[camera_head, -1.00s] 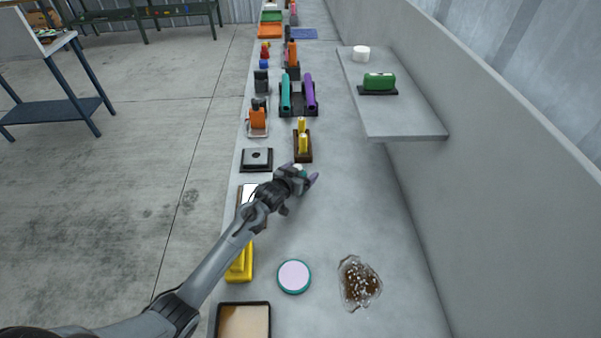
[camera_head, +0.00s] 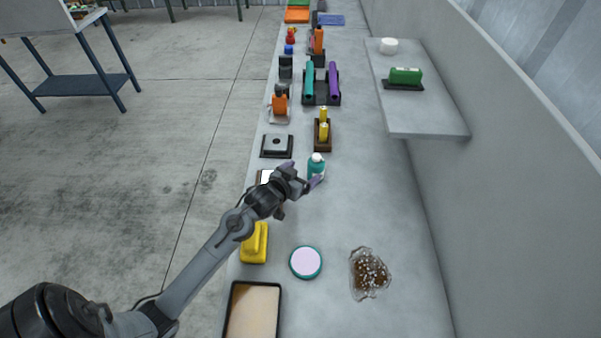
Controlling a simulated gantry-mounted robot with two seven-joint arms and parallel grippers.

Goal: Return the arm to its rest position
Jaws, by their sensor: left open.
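My left arm comes in from the lower left and reaches over the long grey counter (camera_head: 400,230). My left gripper (camera_head: 310,183) is open, just in front of a teal bottle with a white cap (camera_head: 317,165), which stands upright on the counter. In this view the fingertips overlap the bottle's lower edge, and I cannot tell whether they touch it. The jaws hold nothing that I can see. The arm partly hides a framed white item (camera_head: 264,176) on the counter. My right gripper is not in view.
Near the arm are a yellow object (camera_head: 255,243), a round teal-rimmed lid (camera_head: 306,262), a tray (camera_head: 254,312) and a brown clump in clear wrap (camera_head: 369,273). A black square block (camera_head: 277,146) and yellow-topped holder (camera_head: 323,135) stand beyond. A shelf (camera_head: 425,120) juts from the right wall.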

